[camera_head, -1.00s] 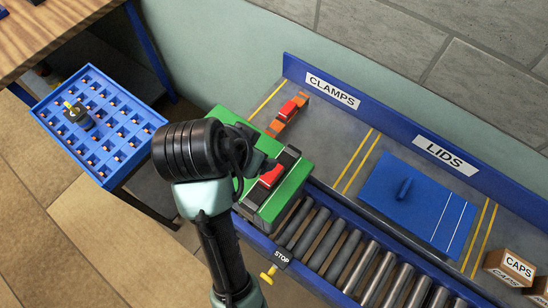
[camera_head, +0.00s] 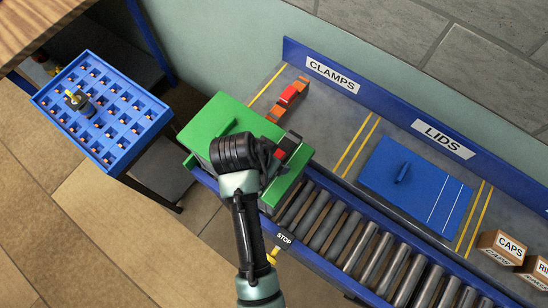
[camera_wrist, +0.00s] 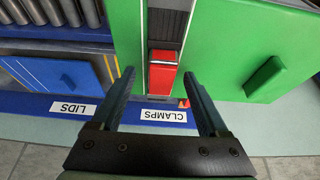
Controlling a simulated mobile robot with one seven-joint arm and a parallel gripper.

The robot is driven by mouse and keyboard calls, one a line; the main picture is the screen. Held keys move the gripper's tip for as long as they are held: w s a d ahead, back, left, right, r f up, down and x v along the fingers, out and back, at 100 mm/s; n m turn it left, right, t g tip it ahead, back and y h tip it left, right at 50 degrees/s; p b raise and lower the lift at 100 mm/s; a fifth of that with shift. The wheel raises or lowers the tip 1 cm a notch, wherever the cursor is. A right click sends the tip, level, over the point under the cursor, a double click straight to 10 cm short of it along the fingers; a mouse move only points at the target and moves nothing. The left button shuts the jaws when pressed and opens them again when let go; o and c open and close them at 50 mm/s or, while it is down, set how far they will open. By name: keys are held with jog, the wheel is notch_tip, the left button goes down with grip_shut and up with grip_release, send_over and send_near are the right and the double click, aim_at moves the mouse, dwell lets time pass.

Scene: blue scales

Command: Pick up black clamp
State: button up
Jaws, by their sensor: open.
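The black clamp (camera_head: 292,141) with a red handle lies along the top of the green box (camera_head: 204,119), near its right side. In the wrist view the dark clamp body (camera_wrist: 165,28) and red handle (camera_wrist: 163,73) appear ahead of my gripper (camera_wrist: 158,74). My gripper is open, its two fingers apart with the red handle between them in the picture; I cannot tell the height gap. In the head view my wrist covers part of the box and part of the clamp, and hides the fingers.
An orange clamp (camera_head: 274,114) lies in the lane by the CLAMPS sign (camera_head: 333,75). A blue lid (camera_head: 390,187) lies by the LIDS sign. Metal rollers (camera_head: 347,232) run right of the box. A blue tray (camera_head: 60,82) stands at the left.

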jog(key=shift+w+d+f, duration=0.1)
jog(key=shift+w+f, duration=0.25)
jog(key=shift+f, duration=0.3)
grip_shut()
